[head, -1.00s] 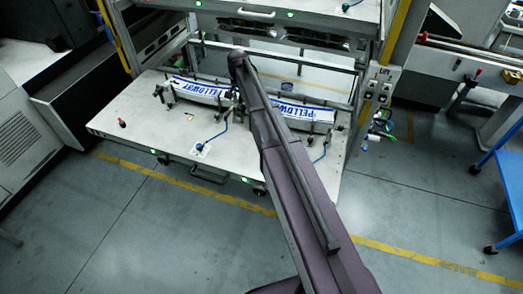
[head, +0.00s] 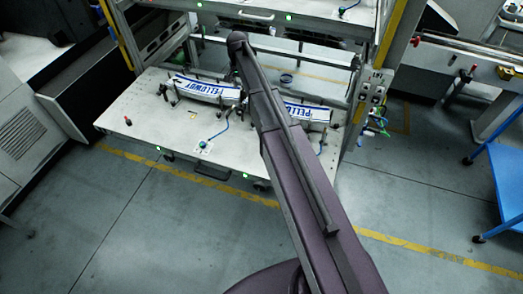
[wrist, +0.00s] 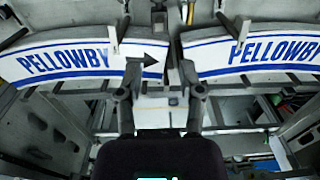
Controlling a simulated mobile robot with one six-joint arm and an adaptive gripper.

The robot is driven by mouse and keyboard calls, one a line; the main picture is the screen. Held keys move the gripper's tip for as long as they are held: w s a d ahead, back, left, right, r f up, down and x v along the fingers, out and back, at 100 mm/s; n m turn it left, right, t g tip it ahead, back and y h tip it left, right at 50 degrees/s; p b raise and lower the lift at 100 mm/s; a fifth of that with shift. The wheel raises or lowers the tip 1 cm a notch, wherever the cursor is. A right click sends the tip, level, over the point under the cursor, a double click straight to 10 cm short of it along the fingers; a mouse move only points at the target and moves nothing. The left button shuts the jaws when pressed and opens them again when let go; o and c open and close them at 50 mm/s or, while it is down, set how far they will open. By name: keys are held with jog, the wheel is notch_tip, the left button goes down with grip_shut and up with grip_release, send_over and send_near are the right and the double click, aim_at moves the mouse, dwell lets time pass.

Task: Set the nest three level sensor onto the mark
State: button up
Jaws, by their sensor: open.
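A small blue-topped sensor (head: 204,144) with a blue cable stands on a white square patch (head: 203,149) at the front of the shelf, in the head view. I cannot tell whether it is the nest three one. Another blue-cabled piece (head: 346,8) sits on the upper deck. My gripper (wrist: 161,75) is open in the wrist view, its two fingers either side of a pale block below the gap between two label stacks. I see nothing held between the fingers. In the head view my arm hides the gripper and part of the shelf.
Two curved PELLOWBY label stacks, left (head: 200,89) and right (head: 307,112), lie along the shelf (head: 125,105) between upright posts. A frame post (head: 372,75) stands at the right.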

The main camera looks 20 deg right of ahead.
jog(key=s+f+n+b, duration=0.3)
jog(key=s+f+b, duration=0.1)
jog(key=s, duration=1.1)
jog(key=s+f+n+b, duration=0.3)
jog(key=s+n+b, duration=0.1)
jog(key=s, duration=1.1)
jog(key=shift+a+f, duration=0.2)
jog(key=shift+f, duration=0.2)
dwell(3.4)
jog(key=shift+s, duration=0.1)
